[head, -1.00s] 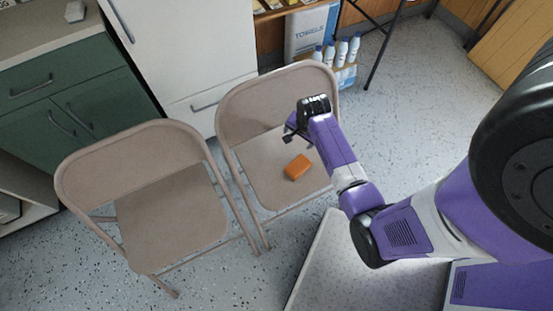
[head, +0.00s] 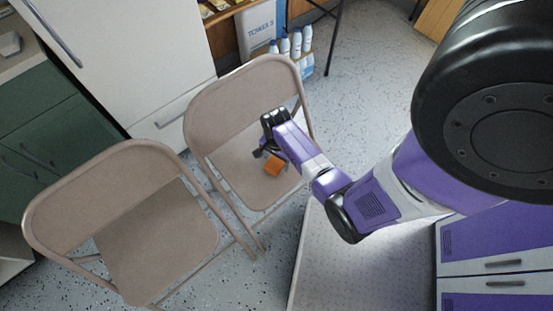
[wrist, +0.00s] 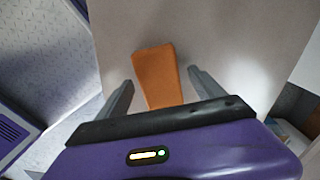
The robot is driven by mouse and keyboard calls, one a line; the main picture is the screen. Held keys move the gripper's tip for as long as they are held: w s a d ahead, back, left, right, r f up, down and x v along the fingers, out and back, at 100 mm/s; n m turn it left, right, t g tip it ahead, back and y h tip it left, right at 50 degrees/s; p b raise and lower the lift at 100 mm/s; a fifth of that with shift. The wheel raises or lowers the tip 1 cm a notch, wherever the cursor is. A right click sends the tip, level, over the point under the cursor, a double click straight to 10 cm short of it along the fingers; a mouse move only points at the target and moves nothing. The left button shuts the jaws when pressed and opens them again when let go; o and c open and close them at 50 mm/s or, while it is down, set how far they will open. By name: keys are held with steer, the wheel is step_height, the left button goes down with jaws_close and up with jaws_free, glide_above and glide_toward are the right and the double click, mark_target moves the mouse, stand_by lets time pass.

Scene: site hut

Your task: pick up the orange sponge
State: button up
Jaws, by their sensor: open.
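The orange sponge (head: 274,165) lies on the seat of the right-hand folding chair (head: 240,176). My gripper (head: 262,152) is over that seat, right beside the sponge in the head view. In the wrist view the sponge (wrist: 158,76) lies between the two spread fingers of my gripper (wrist: 162,86), with a gap on each side. The jaws are open and hold nothing. The sponge's near end is hidden behind the gripper body in the wrist view.
A second folding chair (head: 157,240) stands to the left. The chair's backrest (head: 235,97) rises behind the seat. A white cabinet (head: 125,60) and several white bottles (head: 296,42) stand behind. Speckled floor (head: 375,100) is clear to the right.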

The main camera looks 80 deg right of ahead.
mark_target(277, 160)
steer(key=shift+f, duration=0.55)
steer(key=c, duration=1.4)
steer(key=shift+r, duration=0.1)
step_height(277, 160, up, 20)
steer(key=p, duration=0.4)
